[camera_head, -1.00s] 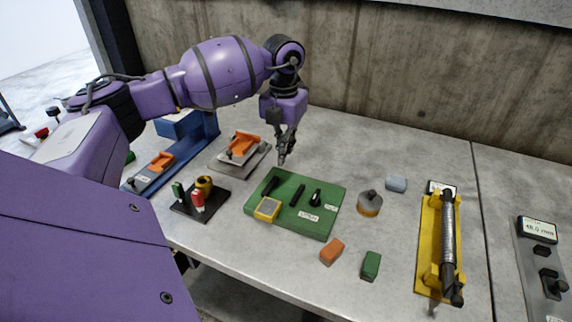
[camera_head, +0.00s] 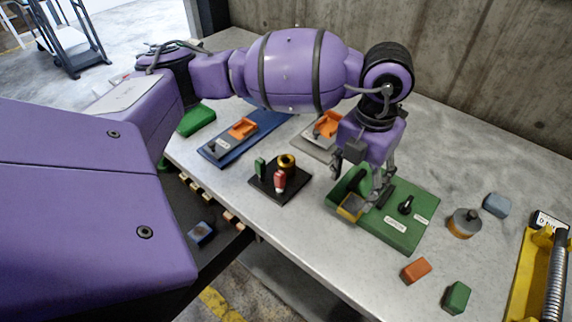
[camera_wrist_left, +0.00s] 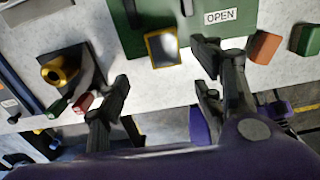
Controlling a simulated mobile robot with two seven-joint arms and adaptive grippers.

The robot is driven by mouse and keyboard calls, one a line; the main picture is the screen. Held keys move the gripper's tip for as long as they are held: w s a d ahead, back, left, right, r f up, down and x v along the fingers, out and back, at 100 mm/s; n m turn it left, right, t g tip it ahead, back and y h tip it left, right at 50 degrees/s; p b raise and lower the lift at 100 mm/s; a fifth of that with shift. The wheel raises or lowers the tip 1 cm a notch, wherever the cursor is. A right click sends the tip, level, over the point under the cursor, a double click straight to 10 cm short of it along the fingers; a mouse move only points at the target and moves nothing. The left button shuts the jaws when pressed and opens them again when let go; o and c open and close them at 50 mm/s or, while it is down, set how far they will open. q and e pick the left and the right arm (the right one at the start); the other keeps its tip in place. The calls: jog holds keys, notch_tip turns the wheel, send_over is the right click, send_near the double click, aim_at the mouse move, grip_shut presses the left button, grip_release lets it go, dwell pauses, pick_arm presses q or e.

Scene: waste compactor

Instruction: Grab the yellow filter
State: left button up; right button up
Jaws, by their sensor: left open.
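In the left wrist view the filter (camera_wrist_left: 163,47) lies ahead, between the lines of my two fingers. My left gripper (camera_head: 358,187) is open and empty, just above the board and behind the filter in the head view. The wrist view shows its fingers (camera_wrist_left: 163,75) spread apart, with nothing between them. My right gripper is in neither view.
Black handles (camera_head: 406,206) stand on the board. A black stand (camera_head: 282,196) with coloured parts is to the left. Orange (camera_head: 416,270) and green (camera_head: 457,297) blocks lie at the right. A grey-orange knob (camera_head: 464,223) stands nearby.

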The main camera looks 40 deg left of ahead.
aim_at(352, 206)
pick_arm(q)
jog(key=f, duration=0.2)
jog(key=shift+s+d+f, duration=0.1)
jog(key=shift+d+f, duration=0.2)
jog(key=shift+d, duration=0.1)
notch_tip(352, 206, down, 5)
jog(key=shift+f, duration=0.1)
jog(key=c, duration=1.3)
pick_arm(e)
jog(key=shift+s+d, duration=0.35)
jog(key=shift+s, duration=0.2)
pick_arm(q)
jog(key=shift+r, duration=0.2)
